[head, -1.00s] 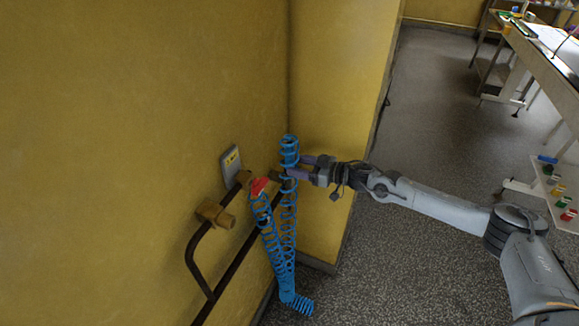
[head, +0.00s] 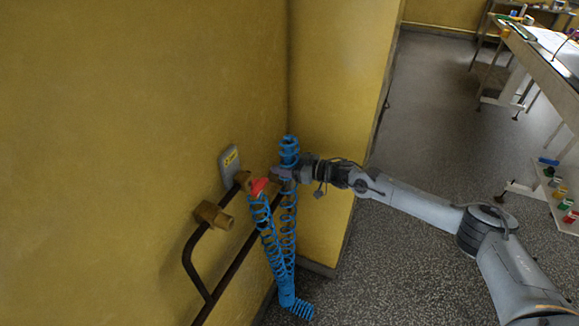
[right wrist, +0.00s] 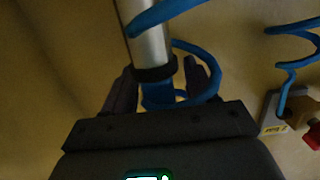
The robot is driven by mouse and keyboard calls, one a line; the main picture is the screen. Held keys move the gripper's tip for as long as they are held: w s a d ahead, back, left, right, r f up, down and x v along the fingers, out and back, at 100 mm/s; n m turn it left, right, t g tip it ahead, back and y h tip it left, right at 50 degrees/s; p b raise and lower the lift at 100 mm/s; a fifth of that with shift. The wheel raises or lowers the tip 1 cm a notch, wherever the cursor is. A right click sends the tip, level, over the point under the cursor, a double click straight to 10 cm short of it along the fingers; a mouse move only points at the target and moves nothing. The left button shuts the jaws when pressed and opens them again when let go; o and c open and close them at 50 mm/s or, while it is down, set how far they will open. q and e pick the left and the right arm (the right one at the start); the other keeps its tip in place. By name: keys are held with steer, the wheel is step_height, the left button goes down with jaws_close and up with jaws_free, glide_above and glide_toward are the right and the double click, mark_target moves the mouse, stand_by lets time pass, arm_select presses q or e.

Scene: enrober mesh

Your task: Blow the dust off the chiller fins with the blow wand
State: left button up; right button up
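My right gripper (head: 283,174) has its fingers on either side of the upper part of the blow wand, beside the blue coiled hose. In the right wrist view a silver tube with a black collar, seemingly the wand (right wrist: 152,45), stands between the two fingers (right wrist: 162,88). A gap shows between the tube and the right-hand finger, so the gripper looks open. The blue coiled hose (head: 268,235) hangs in a long loop, and a coil of it also crosses the right wrist view (right wrist: 200,52). My left gripper and the chiller fins are not in view.
A red valve handle (head: 259,187) sits on a brass fitting by dark wall pipes (head: 198,270). A grey plate (head: 229,163) with a yellow label is on the yellow wall. A worktable (head: 545,65) stands far right. The speckled floor between is open.

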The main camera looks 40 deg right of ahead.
jaws_close()
steer(key=shift+r, duration=0.15)
